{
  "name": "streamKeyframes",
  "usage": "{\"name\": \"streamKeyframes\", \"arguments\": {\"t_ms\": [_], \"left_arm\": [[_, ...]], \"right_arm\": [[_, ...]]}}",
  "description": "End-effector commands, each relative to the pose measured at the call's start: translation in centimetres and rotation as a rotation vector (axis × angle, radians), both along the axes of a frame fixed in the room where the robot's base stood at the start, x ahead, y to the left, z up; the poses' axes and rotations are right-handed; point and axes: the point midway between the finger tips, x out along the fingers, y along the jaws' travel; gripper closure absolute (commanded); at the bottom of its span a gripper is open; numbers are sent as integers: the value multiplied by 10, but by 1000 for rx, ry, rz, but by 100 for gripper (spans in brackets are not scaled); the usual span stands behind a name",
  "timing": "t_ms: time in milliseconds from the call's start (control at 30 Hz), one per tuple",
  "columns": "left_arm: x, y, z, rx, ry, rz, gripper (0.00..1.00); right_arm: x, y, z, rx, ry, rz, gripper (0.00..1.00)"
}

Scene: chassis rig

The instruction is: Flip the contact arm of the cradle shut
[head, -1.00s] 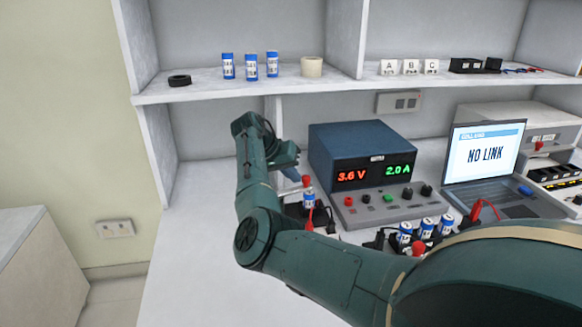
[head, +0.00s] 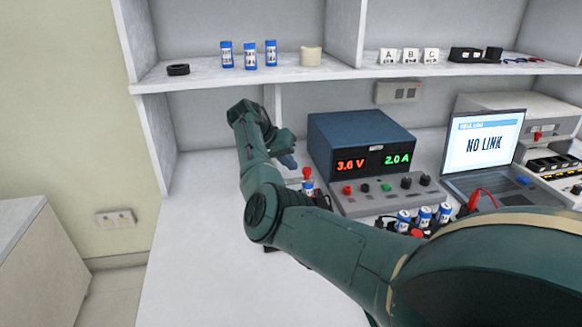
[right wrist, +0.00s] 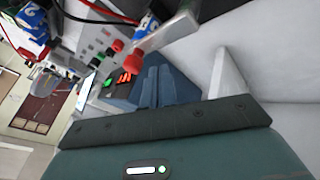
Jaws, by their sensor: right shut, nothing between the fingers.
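The cradle stands left of the power supply's front, with a blue-and-white cell (head: 308,187) upright in it. A red knob (head: 307,172) shows above the cell, with a pale contact arm (head: 293,181) beside it. In the right wrist view, the pale arm (right wrist: 170,33) lies near a red knob (right wrist: 138,53) and the cell (right wrist: 147,24). I cannot tell how far the arm is closed. My right gripper (head: 289,161) is shut and empty, just behind and left of the knob, apparently apart from it. Its blue-grey fingers (right wrist: 160,85) show together in the wrist view. My left gripper is out of view.
The blue power supply (head: 360,142) reads 3.6 V and 2.0 A. Several cells (head: 424,216) with cables stand in front of it. A laptop (head: 485,148) showing NO LINK is at right. The bench (head: 200,270) is clear at left; a shelf (head: 210,72) runs above.

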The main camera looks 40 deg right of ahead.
Motion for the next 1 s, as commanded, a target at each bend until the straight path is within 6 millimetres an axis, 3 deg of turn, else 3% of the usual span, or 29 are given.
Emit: {"name": "streamKeyframes", "arguments": {"t_ms": [233,300,700,1000], "left_arm": [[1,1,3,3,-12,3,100],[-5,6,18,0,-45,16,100],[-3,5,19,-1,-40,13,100],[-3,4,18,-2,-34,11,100]], "right_arm": [[1,0,1,0,0,0,100],[1,0,1,0,0,0,100],[13,55,78,-1,-3,3,100],[17,75,105,0,-1,2,100]]}}
